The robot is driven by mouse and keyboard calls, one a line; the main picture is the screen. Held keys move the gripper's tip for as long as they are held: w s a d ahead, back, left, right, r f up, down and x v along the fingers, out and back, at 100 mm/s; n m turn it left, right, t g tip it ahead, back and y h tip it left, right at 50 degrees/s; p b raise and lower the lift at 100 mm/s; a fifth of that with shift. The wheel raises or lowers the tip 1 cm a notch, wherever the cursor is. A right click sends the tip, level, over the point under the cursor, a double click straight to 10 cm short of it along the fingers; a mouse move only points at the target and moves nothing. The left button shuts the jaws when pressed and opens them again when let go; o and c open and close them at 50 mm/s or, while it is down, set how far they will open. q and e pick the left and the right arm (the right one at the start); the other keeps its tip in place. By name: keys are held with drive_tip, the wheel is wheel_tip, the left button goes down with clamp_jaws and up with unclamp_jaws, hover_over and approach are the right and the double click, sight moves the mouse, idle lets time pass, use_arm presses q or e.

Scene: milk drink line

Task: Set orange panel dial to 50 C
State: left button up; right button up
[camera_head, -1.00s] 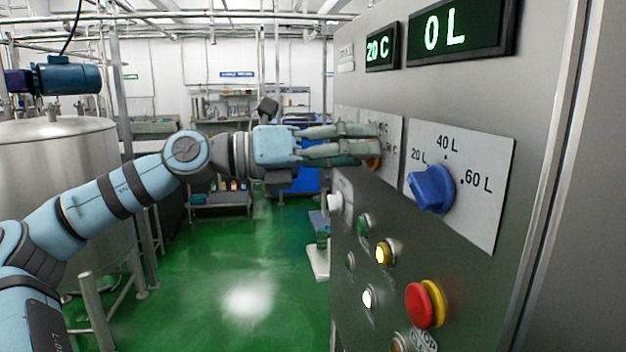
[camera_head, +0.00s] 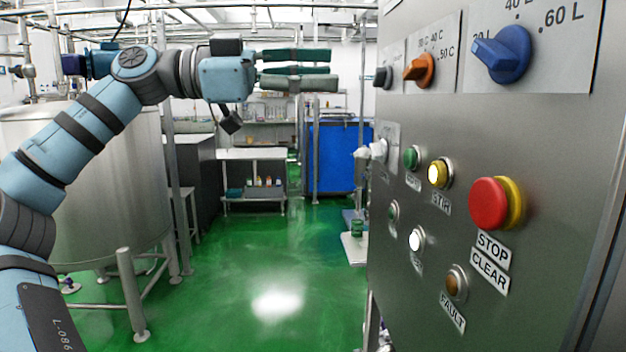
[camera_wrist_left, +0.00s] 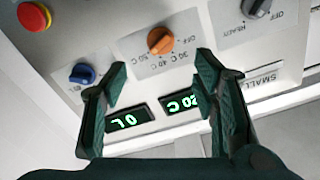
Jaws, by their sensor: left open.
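The orange dial (camera_head: 420,70) sits on a light plate on the steel panel, with 30 C, 40 C and 50 C marks around it. Its handle tilts toward the lower left in the head view, and I cannot tell its exact setting. The dial also shows in the left wrist view (camera_wrist_left: 160,41), beyond my fingertips. The temperature display (camera_wrist_left: 181,106) reads 20 C, upside down there. My left gripper (camera_head: 336,69) is open and empty, apart from the panel and left of the dial. It also shows in the left wrist view (camera_wrist_left: 162,68). My right gripper is out of view.
A blue dial (camera_head: 502,55) is right of the orange one and a dark dial (camera_head: 382,77) left of it. Below are several buttons and a red stop button (camera_head: 490,204). A steel tank (camera_head: 90,190) stands left. Open green floor (camera_head: 270,260) lies between.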

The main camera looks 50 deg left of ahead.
use_arm(q)
drive_tip(key=w+a+f+n+t+y+p, duration=0.2)
drive_tip(key=w+a+f+n+t+y, duration=0.2)
drive_tip(key=w+a+f, duration=1)
drive_tip(key=a+f+n+t, duration=0.1)
drive_tip(key=a+t, duration=0.1)
drive_tip(key=a, duration=0.2)
drive_tip(key=shift+w+f+n, duration=0.25)
drive_tip(key=shift+f+n, duration=0.05)
drive_tip(key=shift+f, duration=0.1)
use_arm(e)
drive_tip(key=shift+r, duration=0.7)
